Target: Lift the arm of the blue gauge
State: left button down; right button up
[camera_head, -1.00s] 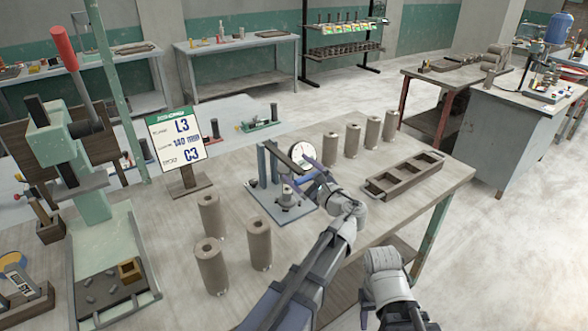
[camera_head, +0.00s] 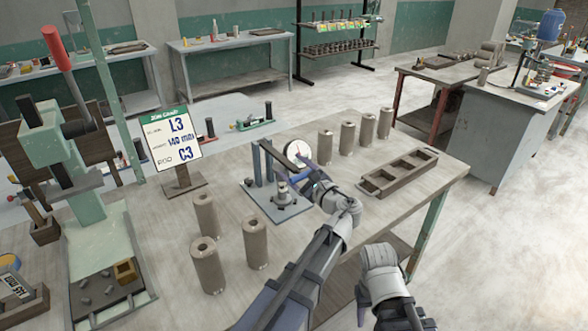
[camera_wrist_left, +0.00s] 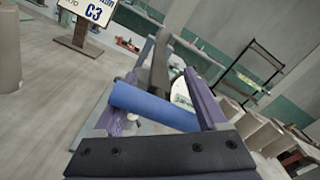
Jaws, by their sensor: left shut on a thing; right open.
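The gauge stands on the table with a grey-blue base plate (camera_head: 283,214), upright posts (camera_head: 262,165) and a white round dial (camera_head: 297,153). My left gripper (camera_head: 308,182) is at the right side of the gauge, just below the dial. In the left wrist view, a blue cylindrical bar (camera_wrist_left: 155,107), apparently the handle of the gauge's arm, lies across between the fingers of my left gripper (camera_wrist_left: 165,100), which is shut on it. The dial is partly hidden there. My right gripper (camera_head: 363,305) is low in the head view, away from the gauge, empty and mostly hidden by its wrist.
Several clay cylinders stand on the table, some front left (camera_head: 206,265) and some behind right (camera_head: 347,138). A tray with compartments (camera_head: 372,185) lies right of the gauge. A sign (camera_head: 172,138) stands left. A green press (camera_head: 95,215) is at far left.

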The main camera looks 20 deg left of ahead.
pick_arm(q)
jog(key=r+g+h+p, duration=0.1)
jog(key=r+p, duration=0.2)
jog(key=p, duration=0.3)
jog(key=a+r+g+h+p, duration=0.1)
jog(key=r+p, duration=0.2)
jog(key=p, duration=0.3)
jog(key=w+r+h+p, duration=0.1)
jog(key=r+p, duration=0.1)
jog(key=p, duration=0.3)
jog(key=shift+a+r+g+h+p, duration=0.25)
jog(key=shift+r+g+h+p, duration=0.15)
jog(key=w+a+r+g+h+p, duration=0.3)
jog(key=w+a+r+p, duration=0.3)
jog(key=p, duration=1.1)
jog(key=shift+w+a+r+g+h, duration=0.25)
jog(key=shift+a+r+g+h, duration=0.15)
jog(key=shift+a+r+h, duration=0.6)
jog(key=shift+c, duration=0.9)
grip_release()
